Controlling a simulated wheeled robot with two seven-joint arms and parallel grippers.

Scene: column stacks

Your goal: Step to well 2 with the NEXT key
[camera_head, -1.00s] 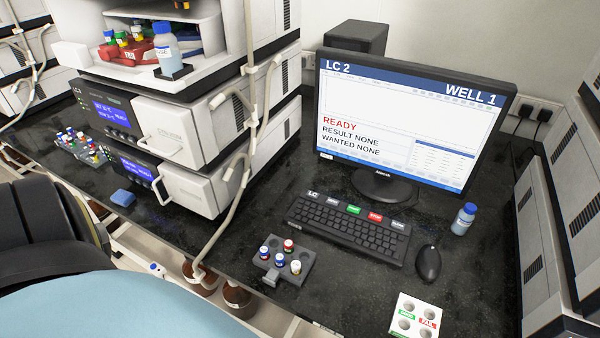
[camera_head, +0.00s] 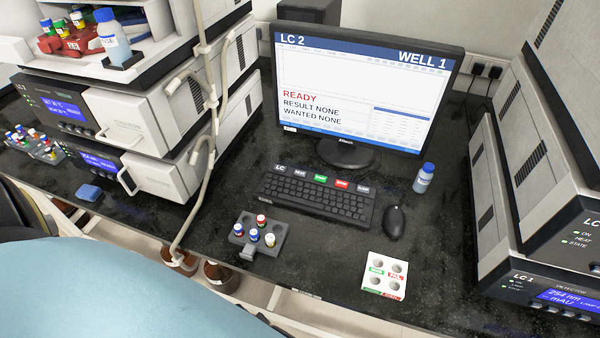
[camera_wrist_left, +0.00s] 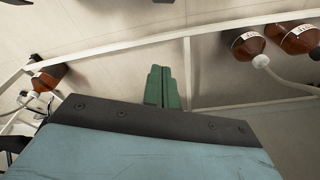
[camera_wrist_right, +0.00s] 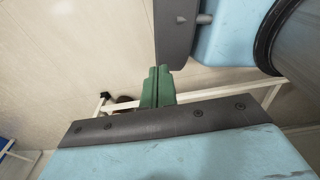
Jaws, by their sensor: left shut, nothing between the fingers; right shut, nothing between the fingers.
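The monitor (camera_head: 350,75) reads LC 2, WELL 1, READY, RESULT NONE and WANTED NONE. The black keyboard (camera_head: 315,198) lies in front of it. Along its back edge are a first grey key (camera_head: 299,173), a green key (camera_head: 320,177), a red key (camera_head: 342,184) and a second grey key (camera_head: 363,188); their lettering is too small to read surely. My left gripper (camera_wrist_left: 163,88) shows its green fingers together, empty, over the floor in the left wrist view. My right gripper (camera_wrist_right: 157,88) is likewise shut and empty in the right wrist view. Neither gripper shows in the head view.
A mouse (camera_head: 394,222), a blue-capped bottle (camera_head: 424,178), a white holder (camera_head: 384,275) and a grey vial rack (camera_head: 247,245) surround the keyboard. Instrument stacks stand left (camera_head: 160,130) and right (camera_head: 530,180). A hose (camera_head: 208,150) hangs at the left stack. Brown bottles (camera_wrist_left: 250,42) sit below the bench.

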